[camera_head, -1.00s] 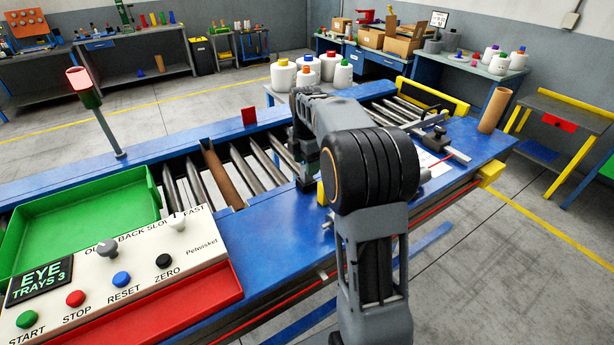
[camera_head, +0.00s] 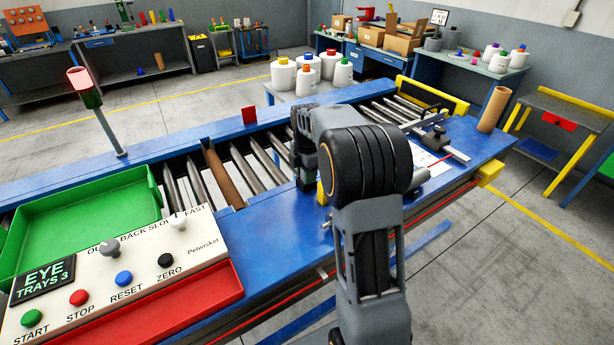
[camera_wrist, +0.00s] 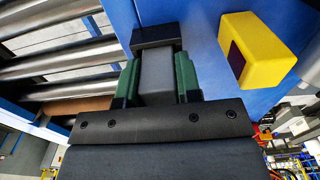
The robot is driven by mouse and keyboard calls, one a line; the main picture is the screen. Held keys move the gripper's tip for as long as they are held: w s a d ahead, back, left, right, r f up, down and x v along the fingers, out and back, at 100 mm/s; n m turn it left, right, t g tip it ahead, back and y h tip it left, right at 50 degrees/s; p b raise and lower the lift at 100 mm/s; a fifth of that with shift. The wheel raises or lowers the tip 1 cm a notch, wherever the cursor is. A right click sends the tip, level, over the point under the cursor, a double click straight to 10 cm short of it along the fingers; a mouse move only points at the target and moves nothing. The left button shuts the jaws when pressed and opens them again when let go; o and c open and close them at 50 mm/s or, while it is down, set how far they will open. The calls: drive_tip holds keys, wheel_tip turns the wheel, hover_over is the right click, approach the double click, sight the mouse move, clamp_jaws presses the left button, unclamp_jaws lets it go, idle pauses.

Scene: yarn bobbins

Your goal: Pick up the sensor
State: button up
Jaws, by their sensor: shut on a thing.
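In the wrist view, my gripper (camera_wrist: 158,82) has its green-padded fingers closed on both sides of a grey block with a black end, which looks like the sensor (camera_wrist: 158,66). The blue conveyor deck lies beyond it; I cannot tell whether the sensor touches the deck. In the head view, my gripper (camera_head: 306,178) is low at the conveyor's near edge, just right of the rollers. The sensor is hidden there behind my arm and gripper.
A yellow block with a dark window (camera_wrist: 256,48) stands close to the right of the held piece. The control panel (camera_head: 115,265) and green tray (camera_head: 85,215) are at left. A black clamp-like fixture (camera_head: 432,140) and cardboard tube (camera_head: 494,108) are at right.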

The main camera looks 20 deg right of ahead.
drive_tip(key=c, duration=0.4)
drive_tip(key=shift+r, duration=0.1)
drive_tip(key=shift+r, duration=0.55)
drive_tip(key=s+a+r+b, duration=0.1)
drive_tip(key=s+r, duration=0.3)
drive_tip(key=s+a+r+b, duration=0.1)
drive_tip(key=s+r, duration=0.2)
drive_tip(key=s, duration=0.2)
drive_tip(key=s+a+r+b, duration=0.1)
drive_tip(key=s+r+b, duration=0.1)
drive_tip(key=s+r, duration=0.2)
drive_tip(key=shift+s+a+r, duration=0.1)
drive_tip(key=shift+s+r, duration=0.25)
drive_tip(key=shift+r, duration=0.1)
drive_tip(key=shift+r+p, duration=1.95)
drive_tip(key=shift+f, duration=0.1)
